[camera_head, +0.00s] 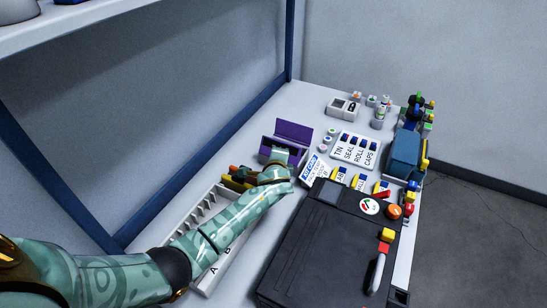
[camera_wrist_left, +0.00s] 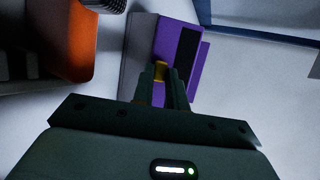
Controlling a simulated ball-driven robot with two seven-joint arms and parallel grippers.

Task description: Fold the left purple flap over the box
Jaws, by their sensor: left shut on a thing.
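A purple box (camera_head: 297,152) stands at the back of the table, left of the centre, with a purple flap (camera_head: 294,130) raised along its far side. My left gripper (camera_head: 280,157) is at the box's near left side, and the arm hides part of the box there. In the left wrist view, the fingers (camera_wrist_left: 162,82) are closed on a small yellow tab (camera_wrist_left: 160,70) at the edge of a purple panel (camera_wrist_left: 170,40). A dark slot or opening (camera_wrist_left: 187,52) shows beside this panel. I cannot tell the panel's exact angle. My right gripper is in neither view.
A white lettered tray (camera_head: 211,273) lies under my left arm. A large black case (camera_head: 325,250) fills the near right. A labelled white holder (camera_head: 355,149) and small bottles (camera_head: 379,113) stand right of the box. A blue shelf post (camera_head: 289,40) rises behind.

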